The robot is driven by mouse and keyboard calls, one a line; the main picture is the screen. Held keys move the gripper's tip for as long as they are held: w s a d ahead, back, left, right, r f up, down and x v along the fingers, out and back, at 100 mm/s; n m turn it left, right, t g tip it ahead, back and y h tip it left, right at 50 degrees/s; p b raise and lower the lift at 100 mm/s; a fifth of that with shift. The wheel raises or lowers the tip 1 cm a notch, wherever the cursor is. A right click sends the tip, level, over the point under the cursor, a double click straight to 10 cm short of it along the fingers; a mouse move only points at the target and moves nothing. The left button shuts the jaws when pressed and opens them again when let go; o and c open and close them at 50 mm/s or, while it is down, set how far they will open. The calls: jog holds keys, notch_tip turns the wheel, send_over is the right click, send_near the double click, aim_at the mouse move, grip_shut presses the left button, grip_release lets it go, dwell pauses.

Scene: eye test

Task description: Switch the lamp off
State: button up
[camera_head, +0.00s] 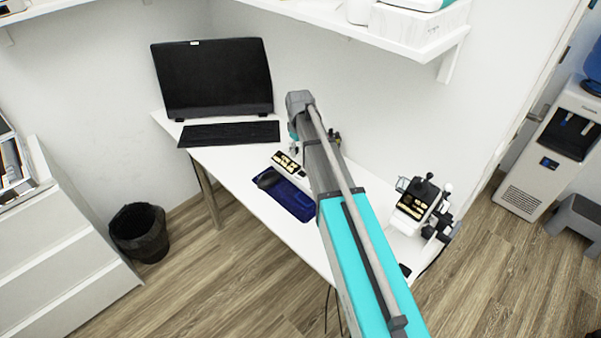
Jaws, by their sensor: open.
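I cannot make out a lamp in the head view, and no lamp switch shows. My arm reaches up from the bottom over the white desk (236,160), with its grey joint above the desk's back edge. My gripper cannot be made out; it may be hidden behind my arm. Small dark and turquoise parts show on either side of my arm near the wall, too small to tell what they are.
A black monitor (212,75) and keyboard (229,133) stand at the desk's back left. A blue mat (290,199) lies left of my arm, a black-and-white device (415,202) stands right. A shelf (395,41) hangs above. A black bin (138,232) stands on the floor.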

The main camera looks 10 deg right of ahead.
aim_at(300, 171)
jog(key=shift+f+b, duration=4.35)
jog(key=shift+f, duration=0.25)
grip_shut()
